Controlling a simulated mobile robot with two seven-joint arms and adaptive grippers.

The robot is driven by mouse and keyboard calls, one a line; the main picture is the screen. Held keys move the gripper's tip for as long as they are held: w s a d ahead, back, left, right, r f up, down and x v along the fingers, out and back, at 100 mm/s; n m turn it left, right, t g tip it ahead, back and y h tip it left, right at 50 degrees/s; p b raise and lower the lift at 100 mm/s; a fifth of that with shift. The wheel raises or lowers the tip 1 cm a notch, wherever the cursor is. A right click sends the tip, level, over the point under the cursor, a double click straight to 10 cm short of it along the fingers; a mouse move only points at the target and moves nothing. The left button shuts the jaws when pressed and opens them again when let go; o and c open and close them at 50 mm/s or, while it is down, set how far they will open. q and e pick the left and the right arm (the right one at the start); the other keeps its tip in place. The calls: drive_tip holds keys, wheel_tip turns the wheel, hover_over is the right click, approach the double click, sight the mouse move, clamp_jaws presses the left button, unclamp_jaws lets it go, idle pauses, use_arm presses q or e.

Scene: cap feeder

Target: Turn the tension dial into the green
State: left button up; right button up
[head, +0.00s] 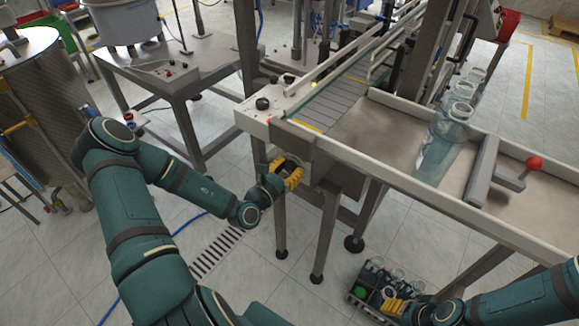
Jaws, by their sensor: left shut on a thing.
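My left gripper (286,174), with yellow fingers, is at the front end of the machine, just below the white control panel (262,122). It is shut on a dark part against the machine's front, which appears to be the tension dial. The fingers hide most of the dial, and I cannot make out its pointer or a green zone. My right gripper (396,307) is low at the bottom right, beside a dark crate of glass jars. Its fingers are too small and overlapped to tell whether they are open.
Black knobs, one at the front (262,103), sit on the panel beside the conveyor belt (345,105). Glass jars (459,108) stand along the metal table (385,130). A red-knobbed lever (533,163) is at right. The dark crate (359,301) is below. A steel drum (40,95) stands left.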

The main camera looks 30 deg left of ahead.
use_arm(q)
drive_tip(key=n+p, duration=0.7)
drive_tip(key=p, duration=0.2)
drive_tip(key=shift+r, duration=0.15)
drive_tip(key=shift+n+p, duration=0.3)
drive_tip(key=shift+n, duration=0.3)
drive_tip(key=n+p, duration=0.1)
drive_tip(key=n, duration=0.1)
drive_tip(key=shift+n+p, duration=0.35)
drive_tip(key=shift+n, duration=0.05)
drive_tip(key=n+p, duration=0.1)
drive_tip(key=n, duration=0.1)
drive_tip(key=shift+n, duration=0.3)
drive_tip(key=n+p, duration=0.1)
drive_tip(key=n, duration=0.1)
drive_tip(key=shift+n, duration=0.3)
drive_tip(key=shift+n+p, duration=0.3)
drive_tip(key=shift+n, duration=1.4)
use_arm(e)
wheel_tip(320, 180, up, 15)
drive_tip(key=w, duration=0.1)
drive_tip(key=shift+w+d+t, duration=0.3)
drive_tip(key=shift+w, duration=0.1)
use_arm(q)
drive_tip(key=o, duration=1.2)
